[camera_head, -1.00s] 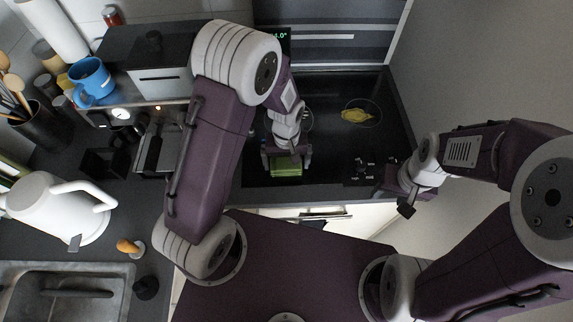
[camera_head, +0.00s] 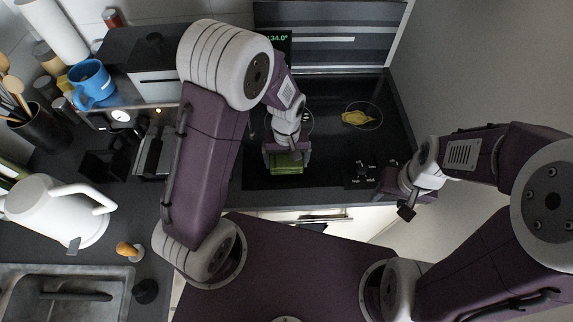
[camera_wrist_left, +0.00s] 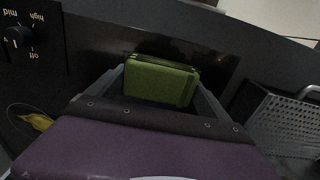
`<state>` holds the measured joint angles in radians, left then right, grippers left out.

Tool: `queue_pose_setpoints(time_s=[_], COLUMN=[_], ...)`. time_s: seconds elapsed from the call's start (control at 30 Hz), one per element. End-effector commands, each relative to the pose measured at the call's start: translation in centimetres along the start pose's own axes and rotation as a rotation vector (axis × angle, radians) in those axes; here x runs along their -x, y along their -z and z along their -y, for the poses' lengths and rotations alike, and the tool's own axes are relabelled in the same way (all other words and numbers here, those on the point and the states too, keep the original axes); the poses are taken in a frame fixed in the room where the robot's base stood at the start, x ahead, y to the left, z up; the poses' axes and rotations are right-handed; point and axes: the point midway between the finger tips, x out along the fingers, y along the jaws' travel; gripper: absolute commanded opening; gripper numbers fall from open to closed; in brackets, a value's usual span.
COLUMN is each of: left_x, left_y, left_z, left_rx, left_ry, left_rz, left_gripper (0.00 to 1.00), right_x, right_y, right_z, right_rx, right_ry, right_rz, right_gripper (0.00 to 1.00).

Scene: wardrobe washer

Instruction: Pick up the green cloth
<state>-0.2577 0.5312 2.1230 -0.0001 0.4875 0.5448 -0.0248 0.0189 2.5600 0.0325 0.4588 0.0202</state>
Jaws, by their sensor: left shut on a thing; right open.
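The green cloth (camera_head: 286,168) shows as a folded block at the front part of the black cooktop in the head view. My left gripper (camera_head: 287,158) is directly over it, its two fingers on either side, shut on it. In the left wrist view the green cloth (camera_wrist_left: 160,82) sits between the fingers, its upper face and folded layers visible. I cannot tell whether it still touches the cooktop. My right gripper (camera_head: 402,198) is open and empty beyond the cooktop's front right corner.
A yellow item (camera_head: 358,117) lies within a ring on the black cooktop (camera_head: 335,150). Control knobs (camera_head: 362,171) are at the cooktop's front right.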

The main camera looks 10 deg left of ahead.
Motion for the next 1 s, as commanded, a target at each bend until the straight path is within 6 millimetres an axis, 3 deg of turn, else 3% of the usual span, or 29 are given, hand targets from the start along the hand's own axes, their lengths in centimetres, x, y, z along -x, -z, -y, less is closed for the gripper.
queue_pose_setpoints(time_s=[0.03, 0.3, 0.5, 0.93, 0.97, 1.0], left_x=[1.1, 4.6, 6.9, 7.8, 7.8, 7.8], left_y=[0.1, -2.4, -3.9, -4.4, -4.4, -4.4], left_z=[-0.1, -6.3, -9.7, -10.8, -10.8, -10.8], left_rx=[0.0, -0.007, -0.004, 0.0, 0.0, 0.0], left_ry=[-0.004, -0.004, -0.002, 0.0, 0.0, 0.0], left_rz=[-0.006, -0.005, -0.002, 0.0, 0.0, 0.0], left_gripper=[0.5, 0.5, 0.5, 0.5, 0.82, 0.71], right_x=[-0.2, -0.8, -1.1, -1.1, -1.1, -1.1], right_y=[0.0, -0.1, -0.1, -0.1, -0.1, -0.1], right_z=[0.0, 0.0, 0.0, 0.0, 0.0, 0.0], right_rx=[0.0, 0.0, 0.0, 0.0, 0.0, 0.0], right_ry=[0.0, 0.0, 0.0, 0.0, 0.0, 0.0], right_rz=[0.0, 0.0, 0.0, 0.0, 0.0, 0.0], right_gripper=[0.51, 0.51, 0.51, 0.51, 0.51, 0.51])
